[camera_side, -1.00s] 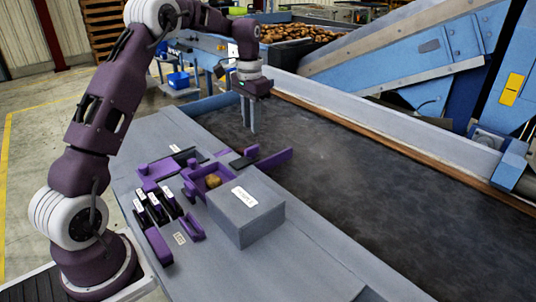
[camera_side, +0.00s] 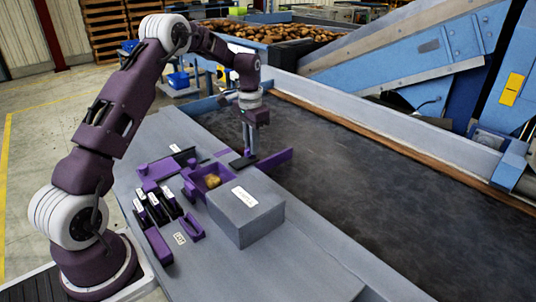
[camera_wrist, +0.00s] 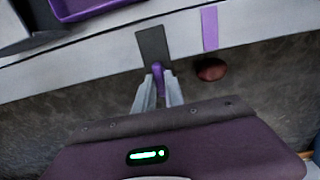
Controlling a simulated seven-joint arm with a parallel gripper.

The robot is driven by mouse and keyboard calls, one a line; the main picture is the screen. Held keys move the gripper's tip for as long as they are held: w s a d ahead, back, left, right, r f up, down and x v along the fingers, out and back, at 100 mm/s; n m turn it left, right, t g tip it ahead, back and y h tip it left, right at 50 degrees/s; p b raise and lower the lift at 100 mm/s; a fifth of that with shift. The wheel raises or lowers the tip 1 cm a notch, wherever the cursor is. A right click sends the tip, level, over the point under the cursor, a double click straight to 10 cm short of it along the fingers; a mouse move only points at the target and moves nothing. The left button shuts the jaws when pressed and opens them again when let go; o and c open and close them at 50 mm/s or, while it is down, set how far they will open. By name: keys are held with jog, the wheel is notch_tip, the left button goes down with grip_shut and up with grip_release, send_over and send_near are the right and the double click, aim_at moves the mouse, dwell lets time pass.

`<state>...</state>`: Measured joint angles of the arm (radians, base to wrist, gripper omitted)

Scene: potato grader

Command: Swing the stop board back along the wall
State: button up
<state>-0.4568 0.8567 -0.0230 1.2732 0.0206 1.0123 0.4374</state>
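The stop board (camera_side: 277,158) is a thin purple board that juts out from the near wall of the belt over the dark bed. My gripper (camera_side: 250,154) points down at the wall side of the board, close to a dark plate (camera_side: 239,162) on the ledge. In the wrist view, a purple end of the board (camera_wrist: 158,73) shows between my two fingertips (camera_wrist: 160,80); the rest is hidden by my gripper. The fingers stand apart on either side of it, and I see no clear grip on it.
A purple strip (camera_wrist: 209,28) crosses the ledge beside the dark plate (camera_wrist: 153,42). A reddish-brown oval lump (camera_wrist: 212,69) lies near it by the wall. A grey box (camera_side: 245,211) and a purple tray (camera_side: 197,185) with a potato (camera_side: 212,181) stand on the near table. The belt (camera_side: 370,195) beyond is clear.

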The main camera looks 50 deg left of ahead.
grip_shut()
jog(key=m, duration=1)
jog(key=shift+o, duration=1.7)
grip_release()
jog(key=shift+r, duration=0.1)
jog(key=shift+r, duration=2.4)
